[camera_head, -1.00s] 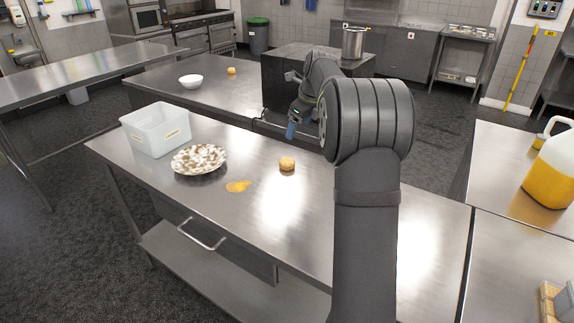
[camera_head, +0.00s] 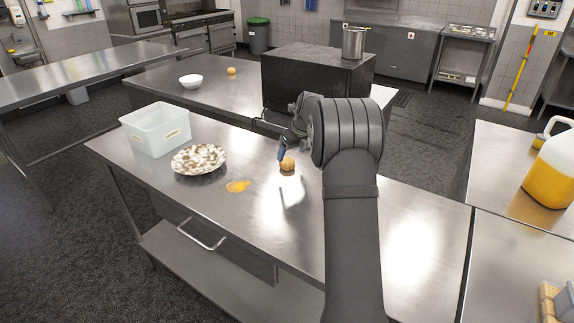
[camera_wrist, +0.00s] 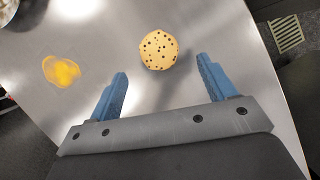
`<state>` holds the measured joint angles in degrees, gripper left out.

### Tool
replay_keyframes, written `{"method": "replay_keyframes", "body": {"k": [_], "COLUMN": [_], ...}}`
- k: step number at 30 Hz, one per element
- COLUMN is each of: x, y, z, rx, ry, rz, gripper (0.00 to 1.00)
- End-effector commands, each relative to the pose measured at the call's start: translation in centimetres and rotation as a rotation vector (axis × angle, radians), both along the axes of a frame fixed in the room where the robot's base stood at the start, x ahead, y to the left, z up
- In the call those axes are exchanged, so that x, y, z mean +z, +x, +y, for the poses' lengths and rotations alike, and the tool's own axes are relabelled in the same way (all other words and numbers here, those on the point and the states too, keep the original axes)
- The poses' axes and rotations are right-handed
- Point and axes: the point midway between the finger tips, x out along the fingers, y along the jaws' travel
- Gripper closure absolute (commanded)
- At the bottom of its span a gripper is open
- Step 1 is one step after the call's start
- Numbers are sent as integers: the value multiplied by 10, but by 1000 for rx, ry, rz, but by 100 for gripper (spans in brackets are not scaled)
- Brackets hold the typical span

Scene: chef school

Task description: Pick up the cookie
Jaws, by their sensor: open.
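The round, pale cookie with dark chips (camera_wrist: 159,50) lies on the steel table. In the head view the cookie (camera_head: 287,165) is in the middle of the table, with a blue finger just beside and above it. My gripper (camera_wrist: 168,82) is open and empty, its two blue fingers spread. In the wrist view the cookie is ahead of the fingertips, between their lines, and not touched by either finger. In the head view my gripper (camera_head: 283,152) is partly hidden by my own arm.
On the same table (camera_head: 255,212) are a yellow spill (camera_head: 238,186), a speckled plate (camera_head: 198,159) and a white plastic bin (camera_head: 156,129). A white bowl (camera_head: 191,81) and another round item (camera_head: 231,71) are on the table behind. A dark box (camera_head: 312,82) stands behind my arm.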

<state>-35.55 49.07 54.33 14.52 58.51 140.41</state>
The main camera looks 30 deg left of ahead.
Motion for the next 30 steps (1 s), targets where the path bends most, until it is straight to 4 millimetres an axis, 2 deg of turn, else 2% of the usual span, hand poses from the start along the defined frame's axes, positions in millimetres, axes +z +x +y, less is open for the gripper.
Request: {"method": "replay_keyframes", "body": {"k": [5, 15, 22, 23, 27, 30], "x": [-7, -50, -52, -52, -52, -52], "y": [1, 5, 6, 6, 6, 6], "z": [3, 19, 20, 20, 20, 20], "rx": [1, 1, 1, 1, 1, 1], "ry": [0, -1, 1, 1, 1, 1], "rz": [0, 1, -1, -1, -1, -1], "gripper": [24, 24, 24, 28, 55, 72]}}
